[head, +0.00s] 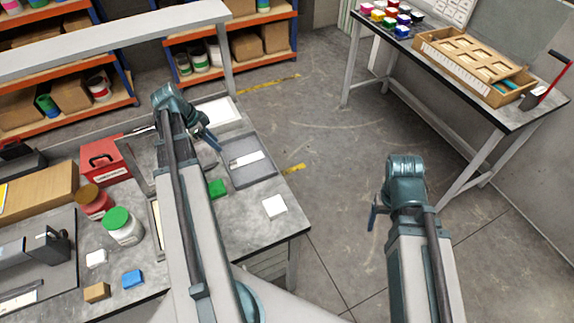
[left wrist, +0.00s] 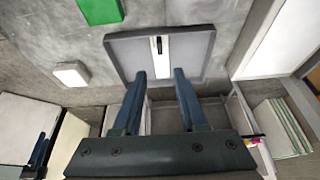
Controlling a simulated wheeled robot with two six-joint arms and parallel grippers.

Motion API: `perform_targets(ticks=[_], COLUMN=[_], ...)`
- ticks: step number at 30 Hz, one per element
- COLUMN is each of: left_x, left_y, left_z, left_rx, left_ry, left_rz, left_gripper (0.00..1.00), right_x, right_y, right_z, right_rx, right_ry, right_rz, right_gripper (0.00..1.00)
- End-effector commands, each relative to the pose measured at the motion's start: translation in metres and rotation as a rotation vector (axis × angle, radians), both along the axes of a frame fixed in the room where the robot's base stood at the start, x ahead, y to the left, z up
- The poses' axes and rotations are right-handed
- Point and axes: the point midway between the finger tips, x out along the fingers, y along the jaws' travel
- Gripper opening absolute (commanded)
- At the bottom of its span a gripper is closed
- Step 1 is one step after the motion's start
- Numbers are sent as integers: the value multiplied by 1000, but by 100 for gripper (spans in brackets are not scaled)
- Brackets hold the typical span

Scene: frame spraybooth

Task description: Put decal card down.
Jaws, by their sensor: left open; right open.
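A white strip-like card, which looks like the decal card (head: 247,161), lies on a grey tray (head: 265,178) near the table's far right edge. In the left wrist view the card (left wrist: 172,48) bears a short black mark and lies across the tray (left wrist: 210,62). My left gripper (head: 214,143) is over the tray's left side. In the left wrist view its two fingers (left wrist: 160,72) are apart, with nothing held between them, and point toward the card's near end. My right gripper (head: 373,220) is open and empty, over the floor right of the table.
A green block (head: 217,187) and a white block (head: 274,207) are on the table near the tray. A red box (head: 104,158) and jars (head: 122,228) stand further left. A second table (head: 440,70) with a wooden organiser stands at the back right. The floor between is clear.

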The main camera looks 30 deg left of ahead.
Motion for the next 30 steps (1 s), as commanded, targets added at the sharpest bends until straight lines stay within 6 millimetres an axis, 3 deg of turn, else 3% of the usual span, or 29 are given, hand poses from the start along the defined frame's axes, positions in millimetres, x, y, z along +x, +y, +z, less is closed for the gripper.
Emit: perform_targets(ticks=[4,7,12,17,24,30], left_x=[4,14,34,37,13,-18], left_y=[-10,-40,-134,-221,-337,-405], left_z=[-1,-3,-8,-13,-16,-16], left_rx=[-2,-8,0,44,155,246], left_ry=[12,49,173,276,365,372], left_rz=[-1,3,38,90,192,278], left_gripper=[42,42,42,42,42,42], right_x=[0,0,0,0,0,0], right_y=[0,0,0,0,0,0], right_z=[0,0,0,0,0,0], right_rx=[0,0,0,0,0,0], right_ry=[0,0,0,0,0,0], right_rz=[0,0,0,0,0,0], right_gripper=[78,78,78,78,78,78])
